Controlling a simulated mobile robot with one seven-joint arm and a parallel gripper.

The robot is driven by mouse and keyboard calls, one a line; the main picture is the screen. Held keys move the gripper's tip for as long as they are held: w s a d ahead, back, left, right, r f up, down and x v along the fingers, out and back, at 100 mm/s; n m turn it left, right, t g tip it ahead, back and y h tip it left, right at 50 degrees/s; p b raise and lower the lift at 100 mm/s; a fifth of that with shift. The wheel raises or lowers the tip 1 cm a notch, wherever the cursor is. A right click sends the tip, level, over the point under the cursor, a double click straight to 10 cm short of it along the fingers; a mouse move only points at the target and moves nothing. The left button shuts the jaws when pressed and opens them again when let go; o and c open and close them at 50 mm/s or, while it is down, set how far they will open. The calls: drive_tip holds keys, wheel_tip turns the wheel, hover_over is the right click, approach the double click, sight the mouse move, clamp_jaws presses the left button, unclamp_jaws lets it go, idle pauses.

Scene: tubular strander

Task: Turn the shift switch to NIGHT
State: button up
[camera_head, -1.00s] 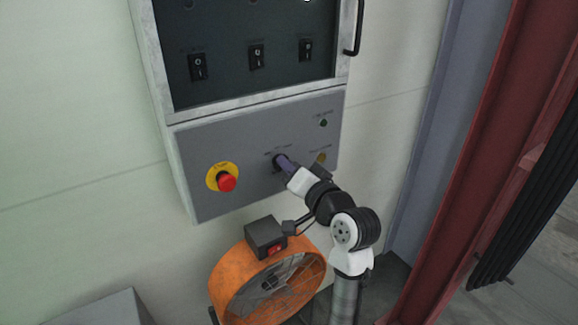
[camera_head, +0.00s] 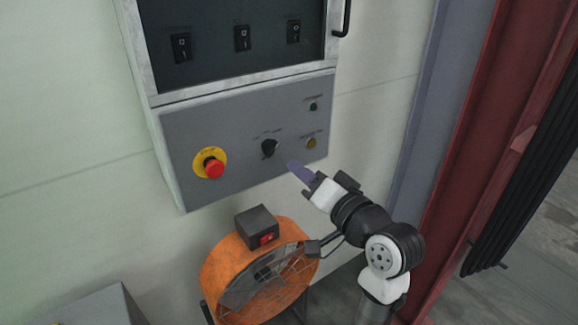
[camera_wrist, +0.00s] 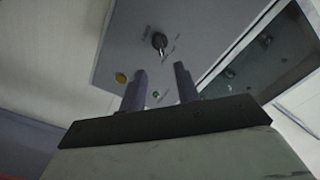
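The shift switch (camera_head: 269,148) is a black rotary knob in the middle of the grey lower panel (camera_head: 222,135). Small labels around it are too blurred to read, so I cannot tell which position it points to. In the wrist view the knob (camera_wrist: 160,42) shows beyond my fingers. My gripper (camera_head: 297,170) is to the lower right of the knob in the head view, apart from it. Its two purple fingers (camera_wrist: 160,84) are spread with nothing between them.
A red emergency stop (camera_head: 214,167) on a yellow disc is left of the knob. A green lamp (camera_head: 313,107) and a yellow button (camera_head: 311,143) are to its right. An orange fan (camera_head: 222,278) stands below. Dark upper panel with rocker switches (camera_head: 242,38) is above.

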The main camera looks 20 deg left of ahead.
drive_tip(key=shift+b+v, duration=0.35)
drive_tip(key=shift+v, duration=1.85)
